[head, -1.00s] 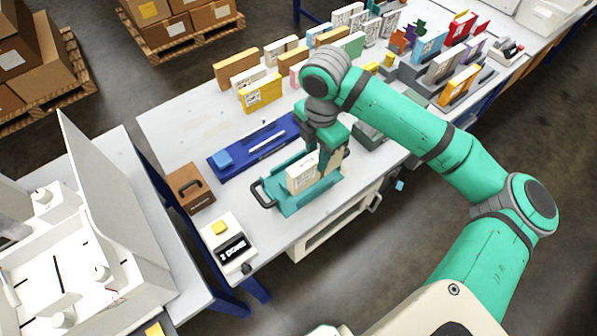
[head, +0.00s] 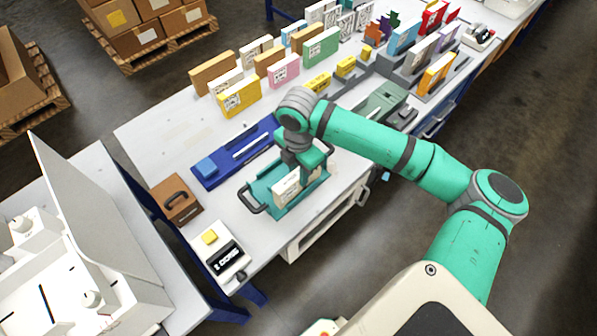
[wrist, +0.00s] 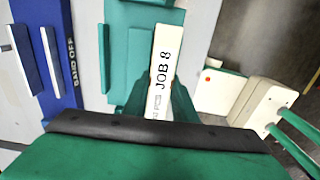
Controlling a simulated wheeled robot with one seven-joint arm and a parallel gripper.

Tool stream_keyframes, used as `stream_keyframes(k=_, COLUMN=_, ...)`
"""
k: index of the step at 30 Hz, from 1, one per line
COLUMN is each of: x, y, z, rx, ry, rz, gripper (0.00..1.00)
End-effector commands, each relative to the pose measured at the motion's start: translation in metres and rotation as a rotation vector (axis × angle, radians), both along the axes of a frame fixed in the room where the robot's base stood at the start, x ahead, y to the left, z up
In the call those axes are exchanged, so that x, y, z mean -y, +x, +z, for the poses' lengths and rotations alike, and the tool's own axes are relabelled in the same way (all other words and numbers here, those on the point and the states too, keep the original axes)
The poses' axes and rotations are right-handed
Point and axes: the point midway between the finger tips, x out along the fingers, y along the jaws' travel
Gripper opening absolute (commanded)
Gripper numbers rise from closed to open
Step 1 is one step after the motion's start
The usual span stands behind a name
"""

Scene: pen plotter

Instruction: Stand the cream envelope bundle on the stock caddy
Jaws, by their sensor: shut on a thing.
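The cream envelope bundle (head: 287,190) is a thin upright block within the teal stock caddy (head: 262,187), a tray with a dark handle at its left end. My gripper (head: 302,176) is above the caddy, shut on the bundle. In the wrist view the bundle (wrist: 164,62) shows its narrow edge marked "JOB 8", with my gripper's fingers (wrist: 158,104) on both sides. The caddy (wrist: 122,65) lies beneath and to the left there. Whether the bundle's lower edge touches the caddy floor is hidden.
A blue tray (head: 210,180) lies behind the caddy. A brown box (head: 176,199) and a white device with a yellow block (head: 224,254) are at left. Boxes and bundles, including a yellow one (head: 239,98), stand in rows behind. A grey-green unit (head: 381,104) is at right.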

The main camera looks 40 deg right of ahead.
Motion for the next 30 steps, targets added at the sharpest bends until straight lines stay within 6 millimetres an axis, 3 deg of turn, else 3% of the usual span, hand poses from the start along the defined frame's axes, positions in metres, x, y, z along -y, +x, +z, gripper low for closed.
stream_keyframes(k=11, x=0.000, y=0.000, z=-0.004, rx=0.000, ry=0.001, rz=0.000, gripper=0.00)
stream_keyframes(k=12, x=0.000, y=0.000, z=-0.004, rx=0.000, ry=0.000, rz=0.000, gripper=0.34)
stream_keyframes(k=14, x=0.000, y=0.000, z=-0.004, rx=0.000, ry=0.000, rz=0.000, gripper=0.43)
stream_keyframes(k=24, x=0.000, y=0.000, z=-0.001, rx=0.001, ry=-0.001, rz=0.001, gripper=0.43)
stream_keyframes(k=30, x=0.001, y=0.001, z=0.024, rx=0.003, ry=-0.002, rz=0.001, gripper=0.43)
